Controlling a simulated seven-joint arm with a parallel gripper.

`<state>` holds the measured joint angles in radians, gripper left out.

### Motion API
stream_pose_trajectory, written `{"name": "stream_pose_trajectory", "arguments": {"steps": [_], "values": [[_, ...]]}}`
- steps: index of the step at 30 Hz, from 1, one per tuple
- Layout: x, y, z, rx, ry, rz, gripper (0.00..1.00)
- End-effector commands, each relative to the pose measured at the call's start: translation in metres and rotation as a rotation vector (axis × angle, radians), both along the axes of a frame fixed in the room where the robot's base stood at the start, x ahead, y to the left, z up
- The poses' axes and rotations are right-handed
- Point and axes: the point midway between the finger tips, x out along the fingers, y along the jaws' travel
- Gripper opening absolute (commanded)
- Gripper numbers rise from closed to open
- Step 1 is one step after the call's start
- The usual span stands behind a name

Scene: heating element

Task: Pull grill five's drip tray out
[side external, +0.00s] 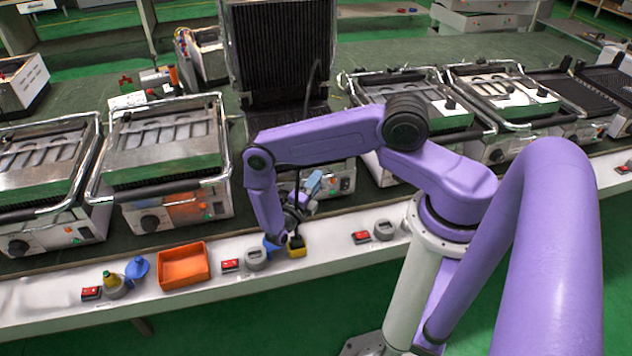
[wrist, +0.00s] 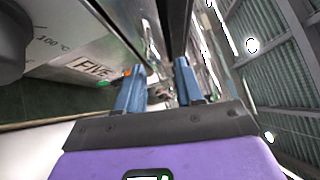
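Grill five (side external: 345,180) stands in the middle of the bench with its ribbed lid (side external: 281,45) raised. Its front is partly hidden behind my arm. In the wrist view its metal front shows a FIVE label (wrist: 92,67) and part of a dark knob (wrist: 12,40). My gripper (side external: 312,184) is low at the grill's front. Its two blue fingers stand apart in the wrist view (wrist: 158,85), with nothing clearly held between them. The drip tray cannot be made out clearly in either view.
Other grills stand on both sides, including one at the left (side external: 165,155) and one at the right (side external: 420,110).

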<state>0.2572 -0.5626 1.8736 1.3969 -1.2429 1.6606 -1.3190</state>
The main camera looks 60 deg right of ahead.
Motion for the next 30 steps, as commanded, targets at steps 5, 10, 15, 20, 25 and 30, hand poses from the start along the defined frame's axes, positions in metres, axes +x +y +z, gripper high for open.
{"name": "stream_pose_trajectory", "arguments": {"steps": [5, 10, 15, 20, 25, 30], "values": [[0.000, -0.007, 0.001, 0.000, 0.000, 0.001, 0.37], [0.000, -0.008, 0.001, 0.000, 0.000, 0.001, 0.37], [0.000, -0.008, 0.001, 0.000, 0.000, 0.001, 0.04], [0.000, -0.008, 0.001, 0.000, 0.000, 0.001, 0.00], [-0.009, 0.004, 0.001, -0.001, 0.005, 0.004, 0.00], [-0.030, 0.024, 0.001, -0.001, 0.004, 0.007, 0.00]]}}
